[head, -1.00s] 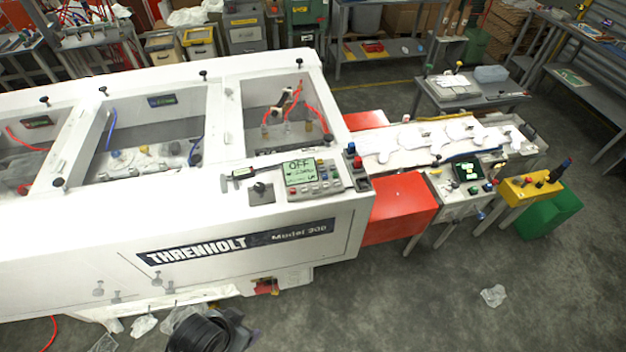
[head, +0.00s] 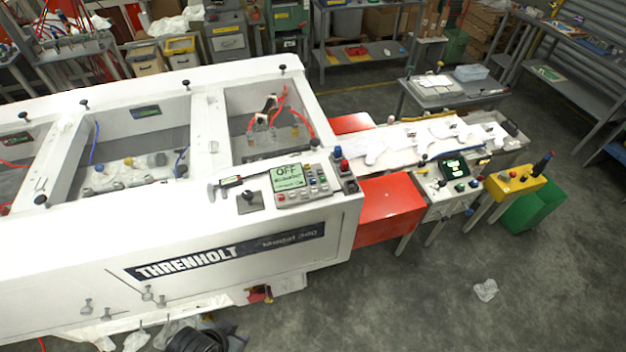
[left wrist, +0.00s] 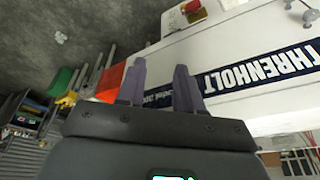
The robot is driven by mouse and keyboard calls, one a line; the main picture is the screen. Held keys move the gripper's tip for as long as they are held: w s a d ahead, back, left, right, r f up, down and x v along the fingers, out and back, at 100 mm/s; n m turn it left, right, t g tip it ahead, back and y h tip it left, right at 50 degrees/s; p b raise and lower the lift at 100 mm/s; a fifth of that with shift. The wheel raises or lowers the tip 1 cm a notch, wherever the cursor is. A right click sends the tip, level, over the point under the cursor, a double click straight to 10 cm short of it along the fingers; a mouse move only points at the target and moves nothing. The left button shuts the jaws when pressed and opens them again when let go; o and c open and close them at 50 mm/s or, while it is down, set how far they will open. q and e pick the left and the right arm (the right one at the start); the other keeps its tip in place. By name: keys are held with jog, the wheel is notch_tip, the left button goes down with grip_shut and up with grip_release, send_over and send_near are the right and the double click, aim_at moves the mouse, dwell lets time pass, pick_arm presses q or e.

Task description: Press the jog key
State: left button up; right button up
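The control panel (head: 301,184) sits on the sloped top edge of the white THRENHOLT machine (head: 200,222), near its right end. It has a pale green display (head: 287,176) reading OFF and several small coloured keys around it. The key labels are too small to read, so I cannot tell which is the jog key. My left gripper (left wrist: 160,64) shows in the left wrist view with two grey fingers apart and nothing between them. The machine's front and nameplate (left wrist: 262,72) lie beyond the fingers. My right gripper is not in view.
A black knob (head: 250,197) is left of the panel, and a red and blue button post (head: 342,165) is right of it. A red box section (head: 392,208) and a second control box (head: 452,187) stand farther right. The floor (head: 420,290) in front is mostly clear.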

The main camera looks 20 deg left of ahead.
pick_arm(q)
grip_shut()
dwell(1.3)
